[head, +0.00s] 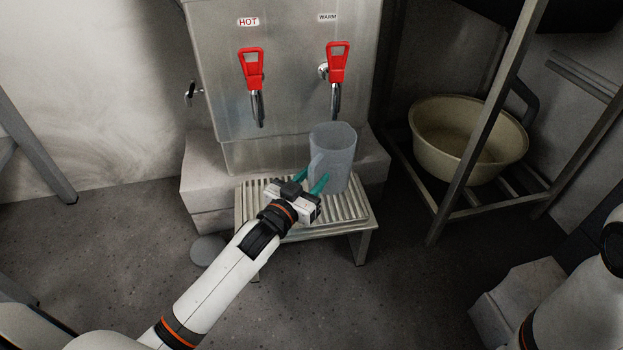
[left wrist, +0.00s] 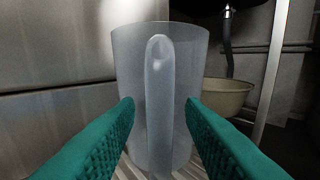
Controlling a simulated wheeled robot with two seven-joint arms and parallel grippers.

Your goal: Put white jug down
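The fingers are open, one on each side of the handle, with a visible gap on both sides. The jug's base is partly hidden by the fingers. My right gripper is out of view; only part of my right arm shows at the right edge.
A steel water boiler (head: 285,100) with a HOT tap (head: 251,70) and a WARM tap (head: 337,65) stands behind the stand. A beige basin (head: 455,150) sits on a metal rack at right. Slats to the left of the jug are bare.

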